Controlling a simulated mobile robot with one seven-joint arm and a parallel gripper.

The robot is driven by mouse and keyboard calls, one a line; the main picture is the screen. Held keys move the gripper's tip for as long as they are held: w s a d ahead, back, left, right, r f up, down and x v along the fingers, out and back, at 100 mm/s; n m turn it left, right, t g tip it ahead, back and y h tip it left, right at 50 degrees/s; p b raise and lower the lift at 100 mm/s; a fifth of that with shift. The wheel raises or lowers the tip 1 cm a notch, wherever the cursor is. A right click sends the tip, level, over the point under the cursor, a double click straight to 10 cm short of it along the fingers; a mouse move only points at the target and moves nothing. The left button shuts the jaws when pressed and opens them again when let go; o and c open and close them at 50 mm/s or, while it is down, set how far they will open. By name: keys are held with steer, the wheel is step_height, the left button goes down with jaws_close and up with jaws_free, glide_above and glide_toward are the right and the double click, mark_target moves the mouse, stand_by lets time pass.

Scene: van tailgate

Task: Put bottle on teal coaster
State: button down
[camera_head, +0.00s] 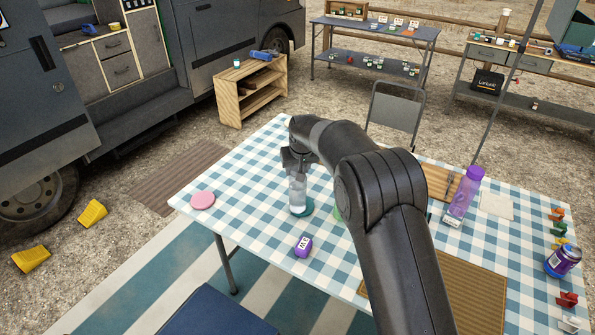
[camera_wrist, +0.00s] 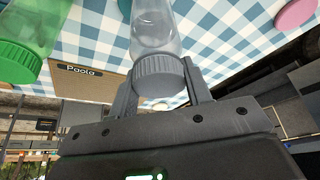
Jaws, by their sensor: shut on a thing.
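A clear bottle with a grey ribbed cap (camera_wrist: 160,68) is upright in my gripper (camera_wrist: 161,82), which is shut on it near the cap. In the head view the bottle (camera_head: 298,194) hangs below my gripper (camera_head: 297,163) at the table's left half. The teal coaster (camera_head: 307,208) shows as a dark green-blue disc at the bottle's base, mostly to its right. The bottle's base overlaps the coaster in the picture; I cannot tell whether it touches. In the wrist view a teal edge (camera_wrist: 124,7) shows beside the bottle.
A pink coaster (camera_head: 203,200) lies to the left. A purple labelled item (camera_head: 303,245) lies in front. A green bottle (camera_wrist: 25,40) stands close by, mostly hidden behind my arm in the head view. A purple bottle (camera_head: 463,192) stands to the right.

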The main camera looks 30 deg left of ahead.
steer(key=shift+f, duration=0.35)
steer(key=c, duration=0.7)
jaws_free()
steer(key=shift+f, duration=0.1)
steer(key=v, duration=1.2)
